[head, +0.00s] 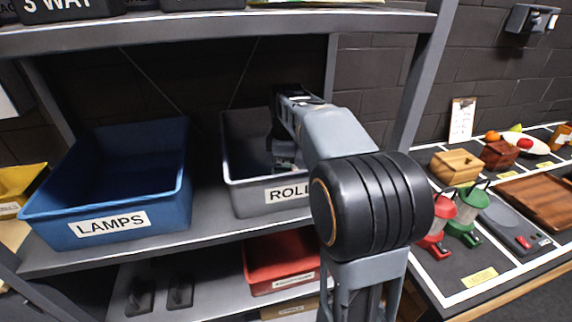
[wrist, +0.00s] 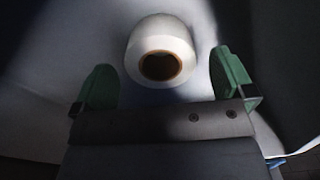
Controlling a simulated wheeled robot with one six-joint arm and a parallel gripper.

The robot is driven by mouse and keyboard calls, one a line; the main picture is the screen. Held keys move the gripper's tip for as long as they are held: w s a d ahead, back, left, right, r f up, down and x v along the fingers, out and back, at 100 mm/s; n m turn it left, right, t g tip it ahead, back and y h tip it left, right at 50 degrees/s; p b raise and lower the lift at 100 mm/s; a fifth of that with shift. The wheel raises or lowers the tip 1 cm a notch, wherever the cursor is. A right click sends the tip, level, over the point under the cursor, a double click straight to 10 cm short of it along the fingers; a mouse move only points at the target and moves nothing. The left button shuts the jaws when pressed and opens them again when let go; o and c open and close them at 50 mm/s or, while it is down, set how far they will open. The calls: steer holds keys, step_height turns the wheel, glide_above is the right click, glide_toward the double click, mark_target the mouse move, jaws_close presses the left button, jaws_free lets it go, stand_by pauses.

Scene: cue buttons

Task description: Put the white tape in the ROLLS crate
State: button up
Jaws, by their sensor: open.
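The ROLLS crate (head: 240,192) is a grey bin on the middle shelf, its label partly hidden by my arm. My gripper reaches down into it; only part of the gripper (head: 284,162) shows in the head view. In the wrist view my gripper (wrist: 165,85) is open, its two green fingers wide apart. The white tape (wrist: 162,45), a roll with a brown core, lies just beyond and between the fingertips, apart from both. The pale surfaces around it look like the crate's inside. The tape is hidden in the head view.
A blue LAMPS crate (head: 120,190) stands left of the ROLLS crate on the same shelf. A red bin (head: 280,262) is on the shelf below. The upper shelf (head: 220,32) lies above my arm. A cluttered table with lanterns (head: 467,213) is at right.

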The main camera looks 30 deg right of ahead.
step_height(320, 180, up, 9)
steer(key=p, duration=0.1)
steer(key=shift+f+p, duration=0.15)
steer(key=shift+p, duration=0.25)
stand_by(0.5)
